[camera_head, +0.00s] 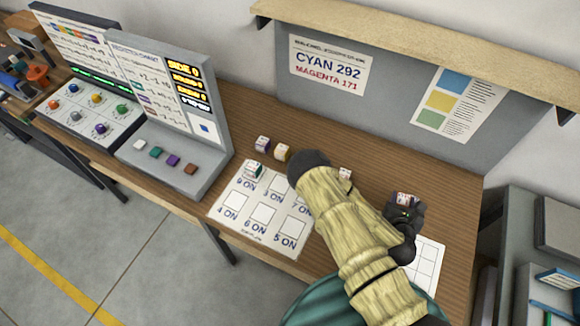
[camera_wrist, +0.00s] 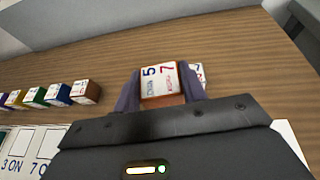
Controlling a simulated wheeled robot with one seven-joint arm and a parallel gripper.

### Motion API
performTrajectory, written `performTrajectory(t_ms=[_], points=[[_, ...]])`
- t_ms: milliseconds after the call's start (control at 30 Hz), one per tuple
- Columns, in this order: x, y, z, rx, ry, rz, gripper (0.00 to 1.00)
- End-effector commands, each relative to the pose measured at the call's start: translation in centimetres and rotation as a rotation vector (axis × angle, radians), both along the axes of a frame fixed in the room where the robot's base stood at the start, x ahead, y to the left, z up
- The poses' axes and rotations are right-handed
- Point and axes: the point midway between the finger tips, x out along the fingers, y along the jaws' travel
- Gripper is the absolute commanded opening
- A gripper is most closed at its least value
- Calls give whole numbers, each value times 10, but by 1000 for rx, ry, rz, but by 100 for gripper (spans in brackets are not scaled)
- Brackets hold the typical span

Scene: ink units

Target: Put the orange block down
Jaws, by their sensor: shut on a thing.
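My gripper (camera_wrist: 160,88) is shut on the orange block (camera_wrist: 160,82), with one dark finger on each side of it. The block's top is a white label with a blue 5 and a red 7, and its front is orange-brown. In the head view the block (camera_head: 404,199) shows at the tip of my gripper (camera_head: 403,212), over the right part of the wooden table (camera_head: 455,200). I cannot tell whether its underside touches the table. Another white-labelled block (camera_wrist: 198,73) is partly hidden just behind it in the wrist view.
A row of labelled blocks (camera_wrist: 60,93) stands left of my gripper. A mat with numbered squares (camera_head: 232,205) lies left of my arm, with a green block (camera_head: 253,170) on it. A white grid sheet (camera_head: 428,262) lies near the front right. A grey panel (camera_head: 420,100) stands behind.

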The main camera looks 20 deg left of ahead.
Motion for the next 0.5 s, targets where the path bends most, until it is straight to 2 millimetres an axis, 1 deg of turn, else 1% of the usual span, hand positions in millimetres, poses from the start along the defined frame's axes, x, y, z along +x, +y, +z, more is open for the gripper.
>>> performTrajectory(t_ms=[167, 267, 367, 467, 500], points=[[0, 0, 0, 0, 0, 0, 19], [2, 5, -1, 0, -1, 14, 19], [8, 22, -5, 2, -1, 60, 19], [17, 54, -9, 4, -3, 145, 19], [22, 71, -11, 3, -5, 189, 19]])
